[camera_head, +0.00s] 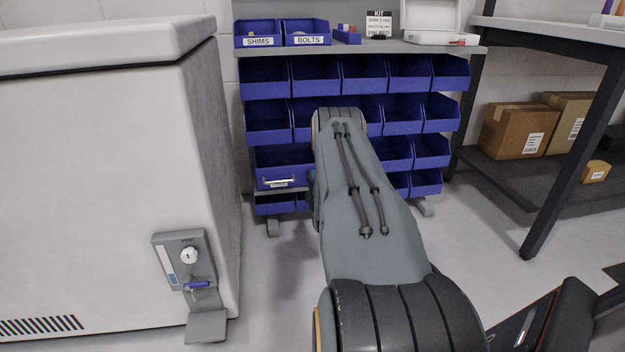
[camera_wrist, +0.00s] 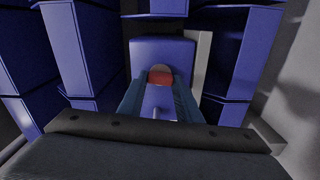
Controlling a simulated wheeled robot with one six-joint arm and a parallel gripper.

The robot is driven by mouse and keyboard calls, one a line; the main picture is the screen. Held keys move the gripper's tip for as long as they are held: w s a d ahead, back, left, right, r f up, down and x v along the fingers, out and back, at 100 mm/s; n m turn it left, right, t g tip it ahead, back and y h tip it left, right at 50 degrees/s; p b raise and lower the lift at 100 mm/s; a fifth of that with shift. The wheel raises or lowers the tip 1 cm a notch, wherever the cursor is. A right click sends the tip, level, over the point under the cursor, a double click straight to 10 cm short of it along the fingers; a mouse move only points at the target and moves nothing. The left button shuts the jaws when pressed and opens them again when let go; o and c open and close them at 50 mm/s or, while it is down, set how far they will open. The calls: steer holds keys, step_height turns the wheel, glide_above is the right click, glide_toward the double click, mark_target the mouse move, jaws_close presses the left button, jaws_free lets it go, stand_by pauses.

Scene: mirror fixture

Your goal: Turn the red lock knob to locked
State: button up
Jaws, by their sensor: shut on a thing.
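In the wrist view, the red lock knob (camera_wrist: 160,72) shows as a small rounded red piece at the end of my gripper (camera_wrist: 160,82). The two dark blue-grey fingers are shut on its sides. Behind it is a blue drawer front (camera_wrist: 146,53), with a bit of pale metal handle (camera_wrist: 156,113) between the fingers. In the head view, the blue drawer (camera_head: 268,172) with a metal handle is in the bin rack, left of my arm. There my arm hides the knob and most of my gripper. I cannot tell which way the knob is turned.
Blue bins (camera_head: 268,122) fill the rack around the drawer, and bin walls (camera_wrist: 77,45) stand close on both sides in the wrist view. A white chest (camera_head: 110,190) with a pale dial (camera_head: 189,255) stands left. A shelf with cardboard boxes (camera_head: 518,130) is right. Some floor is clear.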

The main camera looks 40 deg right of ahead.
steer(key=shift+n, duration=0.6)
steer(key=o, duration=1)
steer(key=shift+o, duration=0.2)
steer(key=p+v, duration=0.3)
steer(key=v, duration=0.5)
steer(key=shift+p, duration=0.3)
